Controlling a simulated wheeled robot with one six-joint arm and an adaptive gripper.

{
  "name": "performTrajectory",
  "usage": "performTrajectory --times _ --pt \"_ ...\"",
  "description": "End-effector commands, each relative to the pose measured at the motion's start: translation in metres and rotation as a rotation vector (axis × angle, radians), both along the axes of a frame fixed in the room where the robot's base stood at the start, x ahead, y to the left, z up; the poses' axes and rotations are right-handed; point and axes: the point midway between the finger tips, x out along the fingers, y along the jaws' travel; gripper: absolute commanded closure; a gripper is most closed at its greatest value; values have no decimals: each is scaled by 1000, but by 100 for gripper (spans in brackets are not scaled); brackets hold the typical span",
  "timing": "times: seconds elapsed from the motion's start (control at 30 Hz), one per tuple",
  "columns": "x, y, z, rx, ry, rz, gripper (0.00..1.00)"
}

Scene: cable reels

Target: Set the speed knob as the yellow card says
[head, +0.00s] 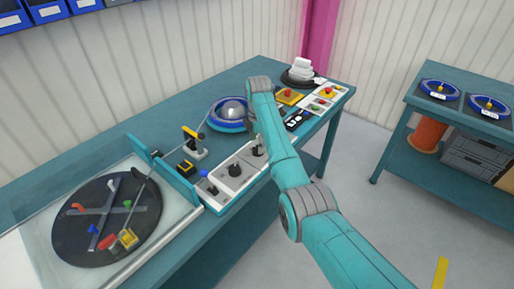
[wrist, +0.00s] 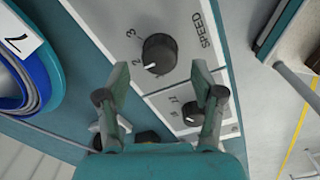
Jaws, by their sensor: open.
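The speed knob (wrist: 159,54) is a round black dial on a white panel (wrist: 186,20) in the wrist view, with the word SPEED beside it. Its white pointer mark faces the lower left of the picture, and the figures 2 and 3 are printed on its left. My gripper (wrist: 160,78) is open and empty. Its two fingers stand apart just below the knob in the picture; I cannot tell how high above the panel they are. I cannot make out a yellow card to read.
A second, smaller knob (wrist: 194,113) sits between my fingers' bases in the wrist view. A blue reel (wrist: 25,82) with a white tag lies at left. In the head view a dark turntable (head: 75,225) and a yellow-black stand (head: 194,145) are left of my arm.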

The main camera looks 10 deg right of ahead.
Motion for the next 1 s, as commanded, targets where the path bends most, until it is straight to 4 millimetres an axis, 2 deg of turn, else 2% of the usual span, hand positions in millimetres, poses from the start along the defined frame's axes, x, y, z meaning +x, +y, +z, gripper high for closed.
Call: performTrajectory --times 0.1,0.23,0.6,0.83,0.87,1.0 --pt "0 0 -16 0 1 0 33" --pt "1 0 -26 0 0 0 33" --pt "1 0 -30 0 0 0 33" --pt "1 0 -30 0 0 0 90" --pt "1 0 -30 0 0 0 93" --pt "1 0 -30 0 0 -2 93"
